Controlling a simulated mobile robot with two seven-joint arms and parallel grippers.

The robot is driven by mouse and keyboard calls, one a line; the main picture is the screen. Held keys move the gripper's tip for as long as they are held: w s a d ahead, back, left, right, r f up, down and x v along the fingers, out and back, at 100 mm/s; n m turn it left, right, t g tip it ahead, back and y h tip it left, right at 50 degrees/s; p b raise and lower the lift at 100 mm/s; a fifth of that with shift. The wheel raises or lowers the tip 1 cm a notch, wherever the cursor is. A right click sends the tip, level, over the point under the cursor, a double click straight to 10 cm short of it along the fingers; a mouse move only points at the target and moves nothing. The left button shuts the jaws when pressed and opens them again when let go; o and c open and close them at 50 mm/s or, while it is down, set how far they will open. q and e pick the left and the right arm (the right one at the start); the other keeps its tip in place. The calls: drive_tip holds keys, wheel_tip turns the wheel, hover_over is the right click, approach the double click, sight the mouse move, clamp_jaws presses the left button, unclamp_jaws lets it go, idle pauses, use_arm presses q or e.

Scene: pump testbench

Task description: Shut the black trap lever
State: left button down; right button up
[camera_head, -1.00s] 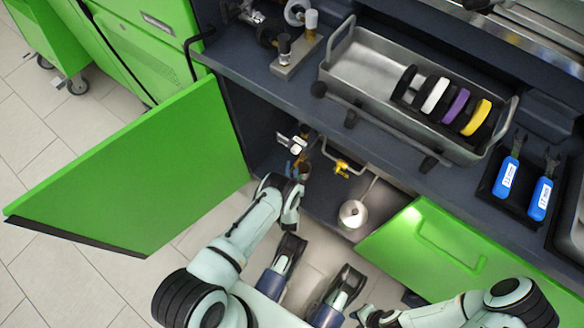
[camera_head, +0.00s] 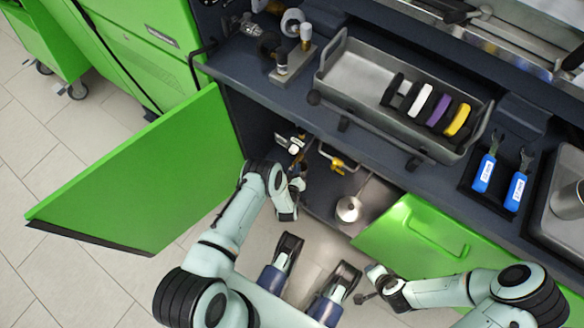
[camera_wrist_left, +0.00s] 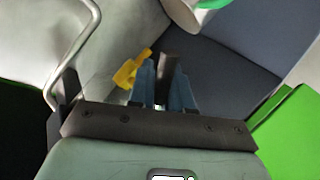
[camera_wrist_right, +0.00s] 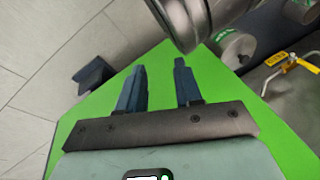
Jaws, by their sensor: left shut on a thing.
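My left gripper (camera_head: 298,184) reaches into the open cabinet under the bench. In the left wrist view its blue fingers (camera_wrist_left: 164,88) are shut on a short dark bar, which looks like the black trap lever (camera_wrist_left: 166,68). Most of the lever and the trap body is hidden, and I cannot tell its angle. In the head view the gripper and wrist cover the lever. My right gripper (camera_wrist_right: 160,88) is open and empty, in front of the green door panel, away from the lever.
A yellow valve handle (camera_head: 338,164) and a bent metal pipe are just right of the left gripper. A light cylinder (camera_head: 349,208) stands farther right. Green cabinet doors stand open at the left (camera_head: 140,180) and right (camera_head: 425,240). The bench edge runs above the cabinet opening.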

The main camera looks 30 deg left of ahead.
use_arm(q)
drive_tip(key=n+h, duration=0.2)
drive_tip(key=d+r+n+g+h+p, duration=0.1)
drive_tip(key=n+h, duration=0.1)
drive_tip(key=shift+r, duration=0.1)
drive_tip(key=shift+d+r+n+h+b, duration=0.1)
drive_tip(key=shift+r+n+h+b, duration=0.1)
drive_tip(key=shift+n+h, duration=0.25)
drive_tip(key=shift+d+r+n+h+b, duration=0.1)
drive_tip(key=shift+n+h+b, duration=0.15)
drive_tip(key=shift+h, duration=0.3)
use_arm(e)
drive_tip(key=shift+w+r, duration=0.45)
drive_tip(key=shift+w, duration=0.05)
drive_tip(key=shift+s, duration=0.1)
use_arm(q)
drive_tip(key=c, duration=1.1)
unclamp_jaws()
drive_tip(key=shift+d, duration=0.1)
drive_tip(key=shift+g, duration=0.3)
